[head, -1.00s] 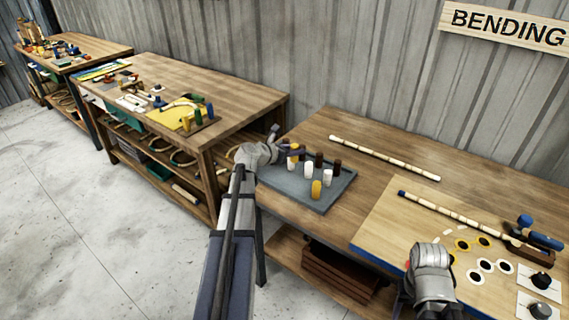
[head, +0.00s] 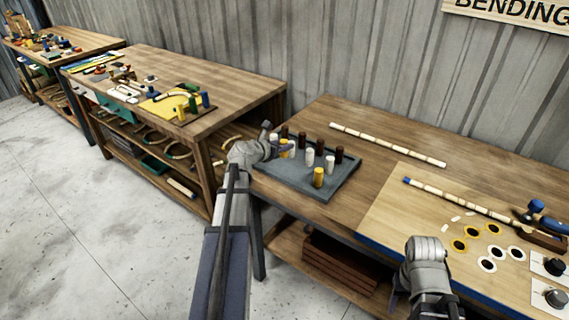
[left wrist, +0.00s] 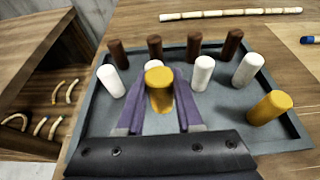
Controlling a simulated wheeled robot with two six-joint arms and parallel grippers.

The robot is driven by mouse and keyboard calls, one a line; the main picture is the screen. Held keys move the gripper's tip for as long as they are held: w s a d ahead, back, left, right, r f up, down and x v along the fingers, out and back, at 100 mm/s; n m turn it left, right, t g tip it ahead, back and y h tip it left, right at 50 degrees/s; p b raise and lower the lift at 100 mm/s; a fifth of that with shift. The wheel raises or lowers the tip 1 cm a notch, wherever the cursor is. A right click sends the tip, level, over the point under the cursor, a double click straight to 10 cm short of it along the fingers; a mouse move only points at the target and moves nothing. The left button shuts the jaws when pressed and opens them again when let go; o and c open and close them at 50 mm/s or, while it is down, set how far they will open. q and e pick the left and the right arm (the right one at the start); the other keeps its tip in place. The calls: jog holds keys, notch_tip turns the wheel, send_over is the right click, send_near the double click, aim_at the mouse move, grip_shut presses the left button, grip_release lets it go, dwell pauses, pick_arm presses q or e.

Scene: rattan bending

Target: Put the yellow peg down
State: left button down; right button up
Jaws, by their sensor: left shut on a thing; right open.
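The held yellow peg (left wrist: 159,77) stands between the purple fingers of my left gripper (left wrist: 160,108), which is shut on it over the grey tray. In the head view my left gripper (head: 276,150) is at the tray's left part, partly hiding the peg. The grey tray (head: 300,186) holds several brown and white pegs and another yellow peg (head: 318,177) near its front right; that one also shows in the left wrist view (left wrist: 270,108). I cannot tell whether the held peg touches the tray floor. My right gripper (head: 398,300) is open, low at the bench's front edge; its fingers are mostly hidden.
A white peg (left wrist: 111,81) stands close left of my left gripper, another (left wrist: 202,73) close right. Brown pegs stand behind. A rattan pole (head: 385,144) lies at the back of the bench. A board with ringed holes (head: 400,212) lies at right.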

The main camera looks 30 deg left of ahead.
aim_at(282, 155)
pick_arm(q)
jog(key=shift+f+b, duration=1.75)
jog(key=shift+f, duration=0.35)
jog(key=shift+f, duration=0.2)
jog(key=c, duration=0.6)
grip_release()
jog(key=shift+r, duration=0.1)
jog(key=shift+o, duration=0.2)
jog(key=shift+r, duration=0.2)
jog(key=p+v, duration=0.4)
jog(key=v, duration=0.8)
jog(key=shift+p, duration=0.3)
jog(key=shift+f, duration=0.15)
